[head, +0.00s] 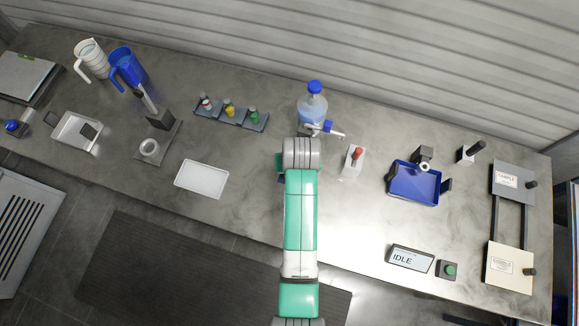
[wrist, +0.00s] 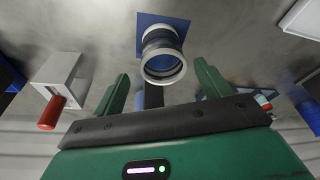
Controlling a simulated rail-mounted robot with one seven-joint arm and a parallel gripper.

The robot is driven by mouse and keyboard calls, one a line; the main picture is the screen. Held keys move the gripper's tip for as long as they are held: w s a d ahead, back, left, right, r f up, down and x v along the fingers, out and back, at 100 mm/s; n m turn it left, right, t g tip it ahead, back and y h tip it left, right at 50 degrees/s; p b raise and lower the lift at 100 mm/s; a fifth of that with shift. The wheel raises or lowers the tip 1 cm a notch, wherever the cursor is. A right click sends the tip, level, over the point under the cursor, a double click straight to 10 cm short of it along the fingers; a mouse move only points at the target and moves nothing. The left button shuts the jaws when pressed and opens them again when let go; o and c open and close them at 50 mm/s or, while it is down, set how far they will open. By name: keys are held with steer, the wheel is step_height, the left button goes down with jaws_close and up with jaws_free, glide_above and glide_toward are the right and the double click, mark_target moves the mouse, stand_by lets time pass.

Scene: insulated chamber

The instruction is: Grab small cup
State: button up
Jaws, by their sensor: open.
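A small round cup (wrist: 162,58) with a metallic rim and a dark band stands on a blue square pad (wrist: 178,20) in the wrist view. My gripper (wrist: 161,72) has its two green fingers apart, one on each side of the cup's line. The cup shows in the gap and just past the fingertips; I see no contact. I cannot tell the exact distance. In the head view my arm covers the cup and the fingers.
A blue-capped bottle with a tap (head: 313,105) stands behind my arm. A block with a red lever (head: 352,162) is to the right. A tube rack (head: 231,113) and a white tray (head: 202,178) are to the left. A blue tray (head: 414,184) lies farther right.

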steer(key=x, duration=0.2)
steer(key=b+x, duration=0.1)
steer(key=x, duration=0.2)
steer(key=shift+w+a+f, duration=0.15)
steer(key=shift+a+f, duration=0.05)
steer(key=shift+f, duration=0.05)
steer(key=c, duration=1.2)
steer(key=shift+r, duration=0.15)
steer(key=shift+r+p, duration=0.35)
steer(key=shift+r, duration=1.15)
steer(key=shift+c, duration=0.2)
steer(key=shift+r, duration=0.2)
steer(key=s+d, duration=0.2)
steer(key=s, duration=0.3)
steer(key=s+d+r+p, duration=0.1)
steer(key=s, duration=0.4)
steer(key=s+d, duration=0.2)
steer(key=s, duration=0.3)
steer(key=shift+d+r, duration=0.2)
steer(key=shift+d, duration=0.15)
